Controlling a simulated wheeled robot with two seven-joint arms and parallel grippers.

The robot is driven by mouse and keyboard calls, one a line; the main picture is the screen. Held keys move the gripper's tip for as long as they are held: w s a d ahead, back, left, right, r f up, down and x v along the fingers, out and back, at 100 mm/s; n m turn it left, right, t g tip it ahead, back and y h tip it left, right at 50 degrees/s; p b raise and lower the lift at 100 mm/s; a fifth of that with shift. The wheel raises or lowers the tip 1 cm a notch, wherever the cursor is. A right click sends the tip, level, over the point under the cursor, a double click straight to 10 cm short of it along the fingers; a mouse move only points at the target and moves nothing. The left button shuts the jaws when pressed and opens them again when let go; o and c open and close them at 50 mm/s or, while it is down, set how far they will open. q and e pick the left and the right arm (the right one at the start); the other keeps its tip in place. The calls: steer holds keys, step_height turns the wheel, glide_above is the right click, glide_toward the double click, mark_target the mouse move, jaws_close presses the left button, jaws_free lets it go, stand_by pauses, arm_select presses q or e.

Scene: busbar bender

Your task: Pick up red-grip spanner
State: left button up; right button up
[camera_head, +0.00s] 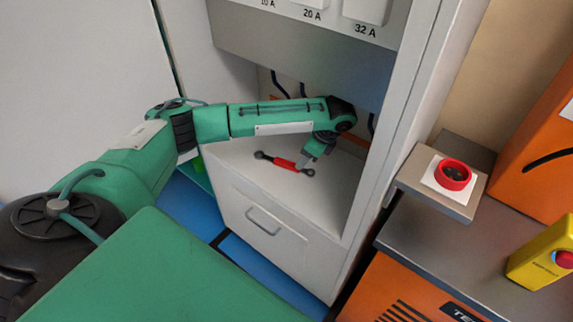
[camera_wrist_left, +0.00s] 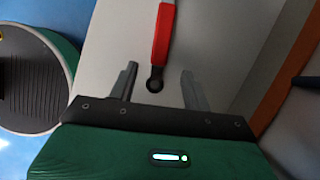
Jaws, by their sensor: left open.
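The red-grip spanner (camera_head: 285,164) lies on the light grey top surface inside the cabinet in the head view. It has dark ends and a red middle. My left gripper (camera_head: 310,160) is over its right end. In the left wrist view the spanner's red grip (camera_wrist_left: 162,35) points down the picture. Its dark ring end lies between the two fingers of my left gripper (camera_wrist_left: 158,82), with a gap on both sides. The fingers are open and hold nothing. The far end of the spanner is cut off in the wrist view. My right gripper is not in view.
The grey surface (camera_head: 330,200) sits over a drawer with a handle (camera_head: 262,222). A cabinet side post (camera_head: 385,170) stands to the right. A panel with switches (camera_head: 310,40) hangs above. Cables run behind my arm.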

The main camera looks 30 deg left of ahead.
mark_target(289, 163)
arm_select(q)
steer(key=a, duration=0.2)
steer(key=shift+s+a, duration=0.25)
steer(key=shift+a, duration=0.15)
steer(key=shift+a+f, duration=0.2)
steer(key=shift+f, duration=0.25)
steer(key=x, duration=0.3)
steer(key=shift+s+a+f+b, duration=0.15)
steer(key=shift+f+b, duration=0.1)
steer(key=shift+b, duration=0.15)
steer(key=shift+a+f, duration=0.1)
steer(key=shift+f, duration=0.15)
steer(key=c, duration=1)
jaws_close()
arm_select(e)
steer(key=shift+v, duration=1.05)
arm_select(q)
steer(key=shift+r, duration=0.15)
